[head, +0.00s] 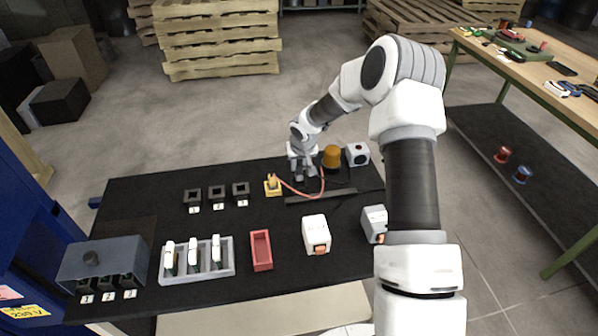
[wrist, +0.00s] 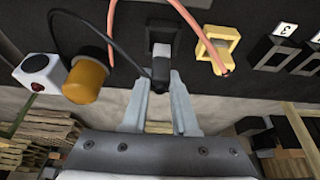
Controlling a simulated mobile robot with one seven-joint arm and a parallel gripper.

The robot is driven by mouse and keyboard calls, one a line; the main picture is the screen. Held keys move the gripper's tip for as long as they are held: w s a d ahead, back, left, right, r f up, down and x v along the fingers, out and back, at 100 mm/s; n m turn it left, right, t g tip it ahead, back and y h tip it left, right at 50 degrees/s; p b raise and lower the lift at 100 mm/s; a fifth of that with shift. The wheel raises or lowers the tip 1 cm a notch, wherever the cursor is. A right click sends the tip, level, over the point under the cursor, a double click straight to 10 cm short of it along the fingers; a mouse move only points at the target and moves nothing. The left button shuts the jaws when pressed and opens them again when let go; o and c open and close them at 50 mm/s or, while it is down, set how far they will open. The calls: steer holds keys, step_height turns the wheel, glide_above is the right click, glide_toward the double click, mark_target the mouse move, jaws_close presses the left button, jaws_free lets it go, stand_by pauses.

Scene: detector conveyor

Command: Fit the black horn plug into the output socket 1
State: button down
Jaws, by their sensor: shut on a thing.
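My gripper (wrist: 160,84) is shut on the black horn plug (wrist: 160,70), which sits between its fingertips in the wrist view. A dark grey block (wrist: 163,34) is right beyond the plug; I cannot tell whether the plug is seated in it. A black cable (wrist: 84,15) loops nearby. In the head view my gripper (head: 299,168) is low at the table's far side, and the plug is hard to make out. Three black square sockets stand to the left, labelled 1 (head: 193,196), 2 (head: 217,192) and 3 (head: 240,189). A grey unit (head: 104,260) at front left also has openings labelled 1, 2, 3.
A yellow block (head: 272,185) with a salmon cable (head: 300,191) stands left of my gripper. An orange lamp (head: 331,157) and a white box with a button (head: 357,154) stand to its right. A grey rack (head: 225,266), red tray (head: 261,249) and white box (head: 316,232) are nearer.

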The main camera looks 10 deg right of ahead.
steer(key=s+d+r, duration=0.6)
steer(key=s+r, duration=0.1)
steer(key=s, duration=0.3)
steer(key=shift+r, duration=0.4)
